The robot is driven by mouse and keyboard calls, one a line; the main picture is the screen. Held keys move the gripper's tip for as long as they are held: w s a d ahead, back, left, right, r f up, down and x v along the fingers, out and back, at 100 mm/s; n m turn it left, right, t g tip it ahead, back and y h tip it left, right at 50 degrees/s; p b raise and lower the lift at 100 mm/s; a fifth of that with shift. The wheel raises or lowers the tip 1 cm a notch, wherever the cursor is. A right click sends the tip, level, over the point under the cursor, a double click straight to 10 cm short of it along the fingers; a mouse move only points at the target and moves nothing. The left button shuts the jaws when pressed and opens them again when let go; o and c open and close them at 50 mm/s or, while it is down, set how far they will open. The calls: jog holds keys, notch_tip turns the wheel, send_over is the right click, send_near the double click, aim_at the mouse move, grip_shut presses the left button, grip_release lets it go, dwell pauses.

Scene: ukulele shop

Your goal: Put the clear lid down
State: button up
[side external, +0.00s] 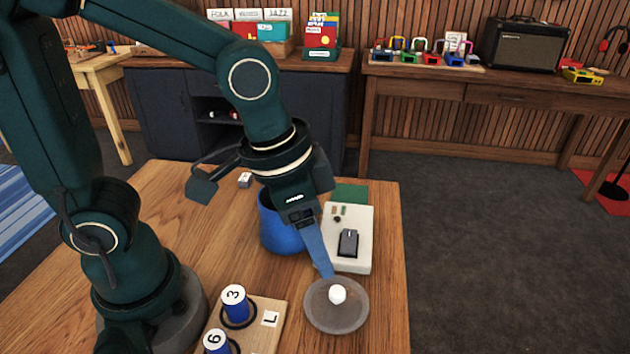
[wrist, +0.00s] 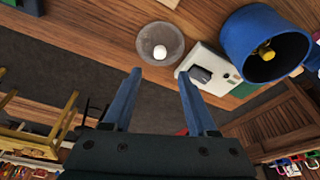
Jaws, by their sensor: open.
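The clear lid (side external: 325,317) is a round, see-through grey disc with a white ball knob (side external: 337,294). It appears to lie flat on the wooden table near its right edge. In the wrist view the lid (wrist: 147,36) is at the top centre, with its knob (wrist: 159,52) showing. My gripper (side external: 327,274) is just behind the knob in the side view. In the wrist view my gripper (wrist: 160,77) has its two blue fingers spread apart with nothing between them, and the lid shows beyond the tips.
A blue pot (side external: 280,230) stands behind the lid; the wrist view shows something yellow inside it. A white box (side external: 355,222) with a dark switch lies beside the pot. A wooden board (side external: 262,335) with blue numbered cylinders is at the front left.

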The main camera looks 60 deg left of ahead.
jog(key=s+a+r+n+t+y, duration=0.1)
jog(key=s+a+r+n+t, duration=0.1)
jog(key=s+a+r+n, duration=0.2)
jog(key=a, duration=0.3)
jog(key=shift+s+a+n+t, duration=0.3)
jog(key=shift+a, duration=0.05)
jog(key=o, duration=0.7)
jog(key=w+a+r+n+g, duration=0.3)
jog(key=w+r+n, duration=0.2)
jog(key=r+n, duration=0.15)
jog(key=w+a+f+n+g, duration=0.2)
jog(key=w+a+n+g, duration=0.1)
jog(key=w+a, duration=0.2)
jog(key=shift+m, duration=0.25)
jog(key=f, duration=0.9)
jog(key=shift+s+f, duration=0.15)
jog(key=shift+s, duration=0.1)
